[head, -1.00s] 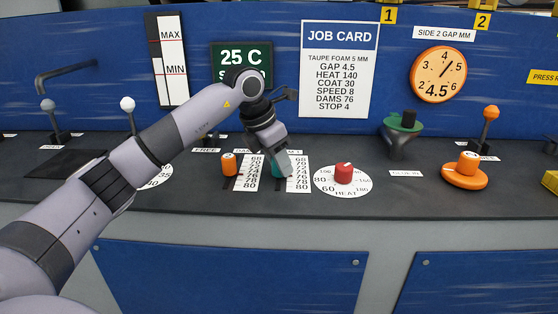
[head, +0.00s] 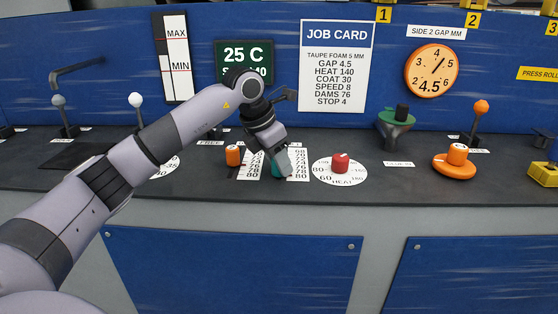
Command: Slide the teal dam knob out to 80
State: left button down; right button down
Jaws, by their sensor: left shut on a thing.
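The knob's exact scale reading is hidden by the gripper. The orange dam knob (head: 233,156) stands to the left by a second scale (head: 250,166). My right gripper is not in view.
A red heat knob (head: 340,162) on a round white dial stands just right. The job card (head: 333,65) hangs behind. The counter's front strip is clear.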

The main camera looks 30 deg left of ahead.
pick_arm(q)
jog(key=c, duration=0.9)
grip_release()
jog(key=shift+s+d+f, duration=0.1)
jog(key=shift+s+d, duration=0.1)
jog(key=shift+c, duration=0.2)
jog(key=shift+o, duration=0.8)
jog(key=shift+a, duration=0.1)
jog(key=shift+s+r, duration=0.1)
jog(key=shift+r, duration=0.4)
jog(key=v, duration=0.6)
jog(key=shift+s+a+r, duration=0.1)
